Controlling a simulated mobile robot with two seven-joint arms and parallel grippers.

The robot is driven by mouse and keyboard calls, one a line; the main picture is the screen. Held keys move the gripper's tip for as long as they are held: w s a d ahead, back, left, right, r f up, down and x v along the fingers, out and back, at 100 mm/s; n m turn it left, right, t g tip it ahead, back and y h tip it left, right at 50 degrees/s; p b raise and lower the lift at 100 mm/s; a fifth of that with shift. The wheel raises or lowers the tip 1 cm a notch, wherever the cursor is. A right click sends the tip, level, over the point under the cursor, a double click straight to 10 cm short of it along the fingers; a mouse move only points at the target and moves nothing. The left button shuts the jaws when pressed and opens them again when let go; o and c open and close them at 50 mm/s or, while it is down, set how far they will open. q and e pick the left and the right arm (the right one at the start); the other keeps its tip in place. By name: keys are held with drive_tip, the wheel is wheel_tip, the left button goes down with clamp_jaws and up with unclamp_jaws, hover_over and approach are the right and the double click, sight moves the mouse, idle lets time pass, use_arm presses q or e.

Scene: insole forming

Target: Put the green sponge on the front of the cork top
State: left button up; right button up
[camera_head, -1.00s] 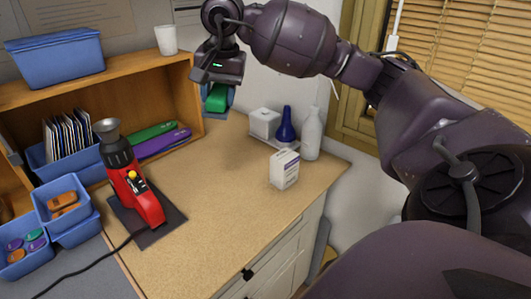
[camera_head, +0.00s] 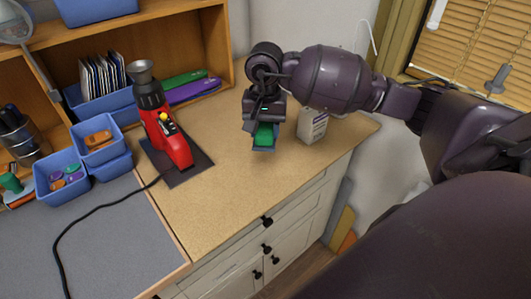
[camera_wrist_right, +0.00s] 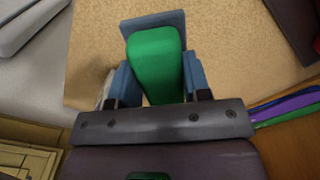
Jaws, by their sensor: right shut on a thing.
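The green sponge (camera_head: 264,138) is held between the blue fingers of my right gripper (camera_head: 263,146). In the right wrist view the sponge (camera_wrist_right: 155,65) fills the gap between the fingers (camera_wrist_right: 157,85), with a blue plate-like edge beyond its far end. The gripper points down over the right part of the cork top (camera_head: 225,200). The cork top also shows below the sponge in the wrist view (camera_wrist_right: 230,40). The exact gap between sponge and cork is hard to tell. The front stretch of the cork is bare. My left gripper is out of view.
A red tool (camera_head: 168,135) stands on a dark mat (camera_head: 190,172) left of the gripper, its black cord running left. A white box (camera_head: 312,124) is close to the gripper's right, partly hidden by my arm. Blue bins (camera_head: 95,165) stand at left; drawers (camera_head: 285,230) lie below the front edge.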

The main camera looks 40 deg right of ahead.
sight(265, 164)
drive_tip(key=shift+f, duration=4.3)
drive_tip(key=shift+f, duration=0.1)
drive_tip(key=o, duration=0.4)
drive_tip(key=shift+f, duration=0.1)
drive_tip(key=o, duration=0.4)
drive_tip(key=shift+o, duration=0.2)
